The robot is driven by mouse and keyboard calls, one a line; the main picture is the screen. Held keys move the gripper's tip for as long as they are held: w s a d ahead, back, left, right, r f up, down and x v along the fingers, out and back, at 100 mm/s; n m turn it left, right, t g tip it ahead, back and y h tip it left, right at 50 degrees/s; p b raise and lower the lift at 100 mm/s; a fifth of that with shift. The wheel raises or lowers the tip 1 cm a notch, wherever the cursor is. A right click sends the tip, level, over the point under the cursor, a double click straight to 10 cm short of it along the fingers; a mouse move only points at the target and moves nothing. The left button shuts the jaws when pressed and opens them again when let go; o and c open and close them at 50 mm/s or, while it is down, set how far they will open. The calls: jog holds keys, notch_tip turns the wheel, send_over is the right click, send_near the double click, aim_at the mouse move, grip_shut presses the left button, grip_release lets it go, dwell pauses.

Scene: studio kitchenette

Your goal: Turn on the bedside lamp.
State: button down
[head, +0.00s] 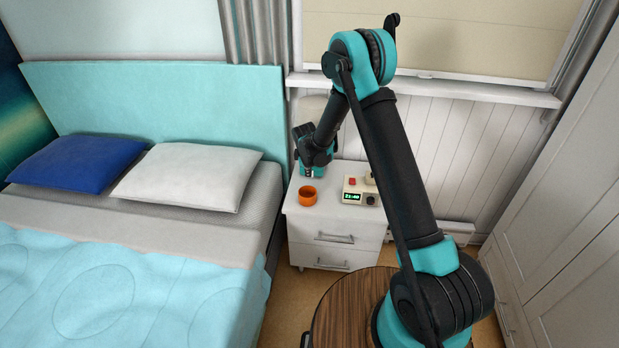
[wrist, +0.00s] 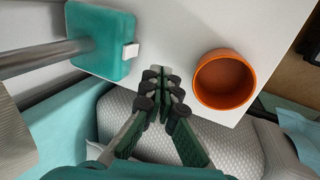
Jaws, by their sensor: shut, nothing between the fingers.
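The bedside lamp stands on the white nightstand (head: 335,225). Its pale shade (head: 311,106) shows partly behind my arm in the head view and does not look lit. In the wrist view its square teal base (wrist: 100,42) carries a metal pole (wrist: 45,58) and a small white switch (wrist: 131,50) on the side facing my fingers. My gripper (wrist: 163,78) is shut and empty. Its fingertips are just right of and below the switch in the wrist view, with a visible gap between them. In the head view my wrist hides most of the lamp base.
An orange cup (wrist: 225,79) stands close to my fingers; it also shows in the head view (head: 307,196). A clock box (head: 361,192) with a green display and red button sits to its right. The bed (head: 120,255) with a white pillow (head: 187,176) borders the nightstand's left.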

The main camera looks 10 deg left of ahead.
jog(key=v, duration=0.6)
jog(key=shift+s+f, duration=0.35)
jog(key=shift+f, duration=0.2)
jog(key=shift+f, duration=0.1)
jog(key=x, duration=1)
jog(key=shift+w, duration=1.25)
jog(key=shift+w+f, duration=0.15)
jog(key=shift+w, duration=0.6)
